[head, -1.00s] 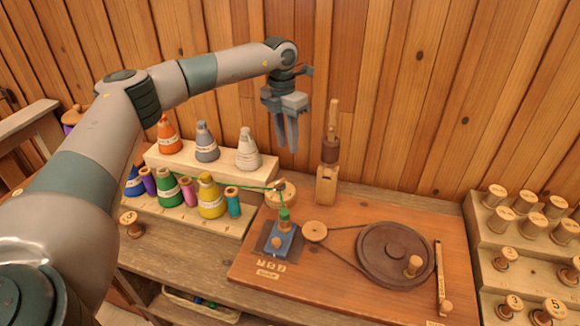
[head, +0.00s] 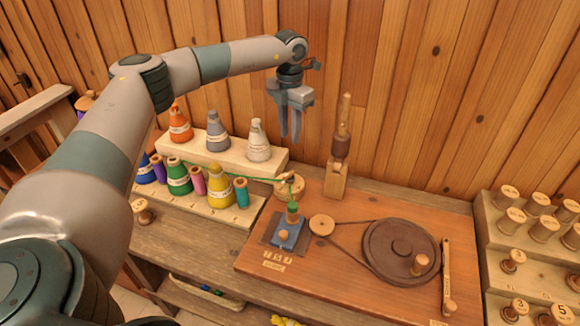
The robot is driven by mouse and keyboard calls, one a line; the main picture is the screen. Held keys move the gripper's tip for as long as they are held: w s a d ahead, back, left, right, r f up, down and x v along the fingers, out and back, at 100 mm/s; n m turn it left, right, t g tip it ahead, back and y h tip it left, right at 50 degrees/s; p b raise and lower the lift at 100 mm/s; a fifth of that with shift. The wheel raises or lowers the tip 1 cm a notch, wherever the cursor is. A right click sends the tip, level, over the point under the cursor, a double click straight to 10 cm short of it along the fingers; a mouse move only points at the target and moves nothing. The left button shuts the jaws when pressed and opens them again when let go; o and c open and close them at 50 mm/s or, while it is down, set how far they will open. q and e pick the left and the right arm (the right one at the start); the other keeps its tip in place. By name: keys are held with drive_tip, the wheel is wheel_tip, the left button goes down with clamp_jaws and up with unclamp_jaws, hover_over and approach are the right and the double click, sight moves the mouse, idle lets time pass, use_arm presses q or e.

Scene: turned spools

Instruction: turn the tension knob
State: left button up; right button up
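The winder is a reddish-brown board (head: 350,285) with a dark wheel (head: 390,250), a belt and a small pulley (head: 322,225). A round wooden knob-like piece (head: 290,186) stands at the board's back left, with the green thread running to it. A small orange-brown knob (head: 283,236) sits on the blue block (head: 289,233) in front. I cannot tell for certain which is the tension knob. My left gripper (head: 290,138) points down, open and empty, above and behind the round piece, touching nothing. My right gripper is not in view.
A stepped rack (head: 270,172) of thread cones and spools stands left of the board. A wooden post (head: 340,150) rises just right of my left gripper. Another rack (head: 500,240) of wooden spools stands at the right. A plank wall is behind.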

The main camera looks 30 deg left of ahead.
sight(290, 173)
use_arm(q)
wheel_tip(290, 173, down, 13)
drive_tip(key=p, duration=0.4)
drive_tip(key=shift+r, duration=0.15)
drive_tip(key=shift+f, duration=0.85)
clamp_jaws()
